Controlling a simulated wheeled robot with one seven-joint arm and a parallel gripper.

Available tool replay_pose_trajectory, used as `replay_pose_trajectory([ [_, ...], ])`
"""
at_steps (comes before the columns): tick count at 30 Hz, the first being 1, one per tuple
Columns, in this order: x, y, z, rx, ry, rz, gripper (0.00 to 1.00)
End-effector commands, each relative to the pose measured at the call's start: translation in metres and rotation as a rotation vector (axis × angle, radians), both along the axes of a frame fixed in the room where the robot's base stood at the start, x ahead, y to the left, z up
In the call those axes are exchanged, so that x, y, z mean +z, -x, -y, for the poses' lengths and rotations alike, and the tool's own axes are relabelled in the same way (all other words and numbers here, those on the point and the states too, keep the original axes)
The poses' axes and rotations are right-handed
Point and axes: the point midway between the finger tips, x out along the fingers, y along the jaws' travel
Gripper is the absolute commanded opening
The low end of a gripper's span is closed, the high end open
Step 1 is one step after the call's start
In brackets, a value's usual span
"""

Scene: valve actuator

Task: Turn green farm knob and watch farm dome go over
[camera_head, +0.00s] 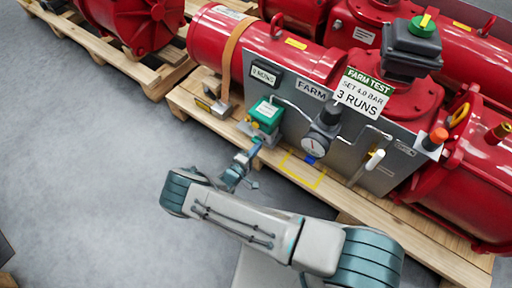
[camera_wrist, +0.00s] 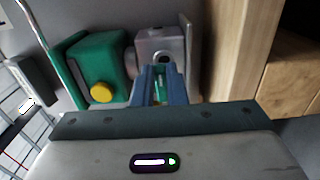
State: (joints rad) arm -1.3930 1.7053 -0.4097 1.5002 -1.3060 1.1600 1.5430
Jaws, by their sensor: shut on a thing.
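My gripper (camera_head: 254,152) reaches up to the FARM panel, just below the green box (camera_head: 265,115) mounted there. In the wrist view my gripper (camera_wrist: 161,84) is shut, with a small green piece (camera_wrist: 159,84), apparently the green knob, between its fingers and mostly hidden by them. A grey metal block (camera_wrist: 163,47) stands behind the fingertips. The green box with a yellow round button (camera_wrist: 101,92) is just left of them. The farm dome (camera_head: 424,26) is green with a yellow bar on top and sits on a black box at the upper right.
The FARM panel (camera_head: 292,118) carries a gauge (camera_head: 313,146), a white-handled lever (camera_head: 375,159) and an orange-capped part (camera_head: 437,137). A FARM TEST sign (camera_head: 362,92) reads set 4.0 bar, 3 runs. Red actuators stand on wooden pallets. Grey floor (camera_head: 90,170) is clear at left.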

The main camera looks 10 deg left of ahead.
Motion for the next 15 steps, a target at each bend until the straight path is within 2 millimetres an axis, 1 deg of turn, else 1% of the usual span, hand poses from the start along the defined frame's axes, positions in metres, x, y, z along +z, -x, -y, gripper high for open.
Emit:
replay_pose_trajectory([
  [1,-0.0007,0.0006,-0.0030,0.005,-0.008,-0.001,0.00],
  [12,-0.0010,0.0006,-0.0032,0.006,-0.011,0.000,0.00],
  [13,-0.0010,0.0007,-0.0032,0.006,-0.011,0.000,0.15],
  [14,-0.0010,0.0006,-0.0032,0.006,-0.011,0.000,0.23],
  [15,-0.0009,0.0005,-0.0029,0.005,-0.011,0.000,0.34],
])
